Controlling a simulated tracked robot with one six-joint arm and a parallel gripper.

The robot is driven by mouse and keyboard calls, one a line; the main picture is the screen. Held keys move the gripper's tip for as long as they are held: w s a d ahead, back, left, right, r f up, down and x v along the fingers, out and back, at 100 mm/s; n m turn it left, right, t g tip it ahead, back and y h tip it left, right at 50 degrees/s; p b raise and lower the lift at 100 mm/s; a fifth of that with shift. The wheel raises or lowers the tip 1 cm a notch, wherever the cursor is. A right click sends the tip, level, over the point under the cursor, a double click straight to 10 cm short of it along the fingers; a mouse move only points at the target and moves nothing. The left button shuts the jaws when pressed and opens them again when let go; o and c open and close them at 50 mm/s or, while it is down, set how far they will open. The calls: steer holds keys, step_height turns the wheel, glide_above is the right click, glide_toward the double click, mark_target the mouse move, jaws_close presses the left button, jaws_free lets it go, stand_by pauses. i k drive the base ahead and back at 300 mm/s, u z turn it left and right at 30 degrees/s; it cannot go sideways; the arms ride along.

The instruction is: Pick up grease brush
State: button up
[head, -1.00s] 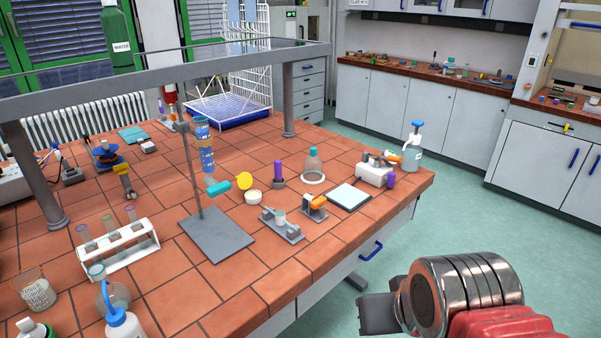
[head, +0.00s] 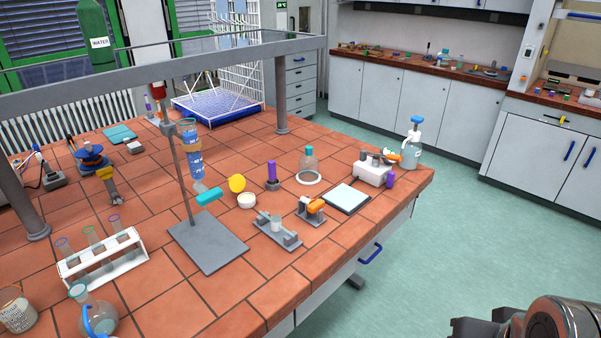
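I cannot make out a grease brush for certain in the head view. A small piece with an orange part (head: 316,206) rests on a grey stand near the bench's right front edge. A purple upright piece (head: 271,174) stands behind it on a dark base. Either is too small to identify. My gripper (head: 478,326) is at the bottom right, mostly cut off by the frame edge. It is over the floor side, well apart from the bench things. Its fingertips are not clearly shown.
The tiled bench (head: 170,310) holds a stand with a burette-like blue tube (head: 193,160), a white test tube rack (head: 100,262), a round flask (head: 90,312), a wash bottle (head: 413,150) and a balance (head: 372,172). A grey overhead shelf crosses the left. Green floor (head: 470,225) is clear at right.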

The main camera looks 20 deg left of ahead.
mark_target(272, 164)
steer(key=z, duration=1.05)
steer(key=i, duration=1.1)
steer(key=u, duration=2.35)
